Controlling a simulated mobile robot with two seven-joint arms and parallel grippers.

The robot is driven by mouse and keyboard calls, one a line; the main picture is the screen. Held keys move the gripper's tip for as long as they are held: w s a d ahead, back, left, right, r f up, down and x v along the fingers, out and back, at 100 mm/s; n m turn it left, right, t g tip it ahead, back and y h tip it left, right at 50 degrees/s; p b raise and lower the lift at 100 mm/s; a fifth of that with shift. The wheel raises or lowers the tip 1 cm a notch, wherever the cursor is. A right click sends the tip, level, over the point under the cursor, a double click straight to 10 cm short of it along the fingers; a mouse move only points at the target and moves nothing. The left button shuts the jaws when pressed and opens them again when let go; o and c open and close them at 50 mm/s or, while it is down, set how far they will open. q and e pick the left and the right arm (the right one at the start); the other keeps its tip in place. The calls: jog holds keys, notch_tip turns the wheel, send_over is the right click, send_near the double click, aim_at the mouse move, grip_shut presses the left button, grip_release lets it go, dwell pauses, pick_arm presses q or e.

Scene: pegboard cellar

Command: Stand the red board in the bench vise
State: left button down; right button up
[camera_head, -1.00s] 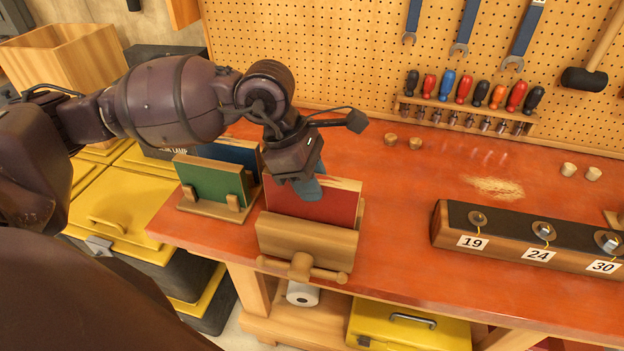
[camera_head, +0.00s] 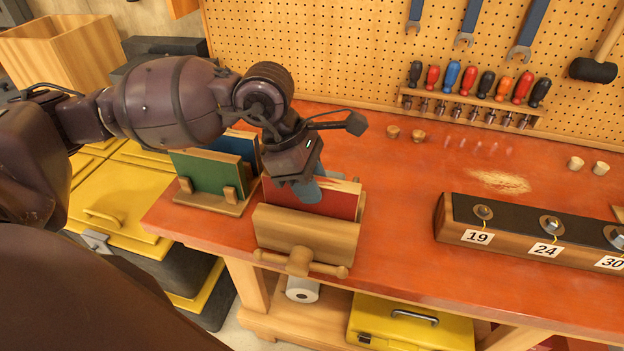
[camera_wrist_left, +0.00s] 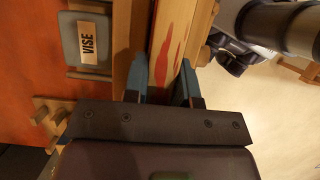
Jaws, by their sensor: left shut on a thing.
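The red board (camera_head: 325,200) stands upright between the wooden jaws of the bench vise (camera_head: 305,235). Its lower part is hidden behind the front jaw. My left gripper (camera_head: 307,191) is above the vise, shut on the board's upper edge. In the left wrist view the blue fingers (camera_wrist_left: 163,88) lie on either side of the board's pale edge (camera_wrist_left: 168,55), which has red streaks. Whether the board touches the vise bottom is hidden. My right gripper is not in view.
A wooden rack (camera_head: 222,203) with a green board (camera_head: 205,173) and a blue board (camera_head: 240,146) stands left of the vise. A socket block (camera_head: 540,240) lies to the right. Screwdrivers hang at the back. The bench (camera_head: 410,210) between vise and block is clear.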

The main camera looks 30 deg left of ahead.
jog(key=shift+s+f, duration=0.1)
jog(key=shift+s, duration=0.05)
pick_arm(q)
jog(key=c, duration=1.3)
grip_release()
jog(key=o, duration=0.5)
jog(key=shift+c, duration=0.2)
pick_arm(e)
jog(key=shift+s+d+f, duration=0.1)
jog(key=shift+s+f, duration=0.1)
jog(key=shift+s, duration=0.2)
